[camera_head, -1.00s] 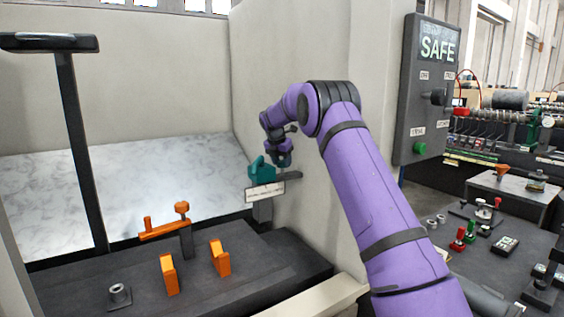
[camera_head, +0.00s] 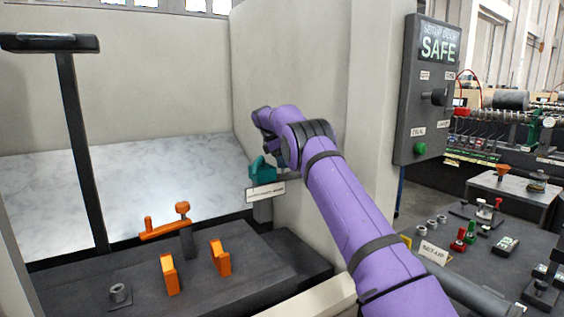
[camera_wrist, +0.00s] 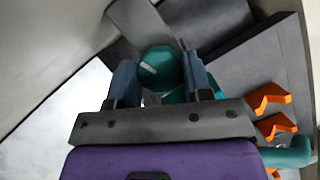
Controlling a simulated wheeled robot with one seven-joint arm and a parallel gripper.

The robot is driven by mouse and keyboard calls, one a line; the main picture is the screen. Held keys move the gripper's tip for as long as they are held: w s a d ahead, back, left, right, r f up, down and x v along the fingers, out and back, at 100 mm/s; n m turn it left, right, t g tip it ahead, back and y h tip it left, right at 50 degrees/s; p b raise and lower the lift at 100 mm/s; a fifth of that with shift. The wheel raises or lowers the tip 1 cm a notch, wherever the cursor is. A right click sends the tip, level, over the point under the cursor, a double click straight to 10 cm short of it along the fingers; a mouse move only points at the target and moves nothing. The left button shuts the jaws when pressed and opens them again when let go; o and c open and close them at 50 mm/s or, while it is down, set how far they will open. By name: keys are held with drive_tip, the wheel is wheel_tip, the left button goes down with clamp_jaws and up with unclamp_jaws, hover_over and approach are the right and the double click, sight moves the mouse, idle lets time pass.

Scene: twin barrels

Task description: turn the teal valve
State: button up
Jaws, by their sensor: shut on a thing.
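The teal valve (camera_head: 262,169) stands on a dark post beside the pale wall, above a small white label plate (camera_head: 265,194). In the wrist view the round teal top of the valve (camera_wrist: 158,66) lies between the two blue-grey fingers of my gripper (camera_wrist: 160,82), which is shut on it. More teal parts show below and to the right of the fingers. In the head view my purple arm covers the gripper and the right part of the valve.
Orange handles and brackets (camera_head: 169,274) stand on the dark deck left of the valve. A black T-shaped post (camera_head: 78,145) rises at the left. A grey control panel reading SAFE (camera_head: 426,92) is on the wall right of my arm. The pale marbled slab (camera_head: 140,180) is bare.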

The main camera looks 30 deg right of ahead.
drive_tip(key=shift+m+g+y, duration=0.4)
drive_tip(key=shift+m, duration=1.5)
drive_tip(key=o, duration=0.9)
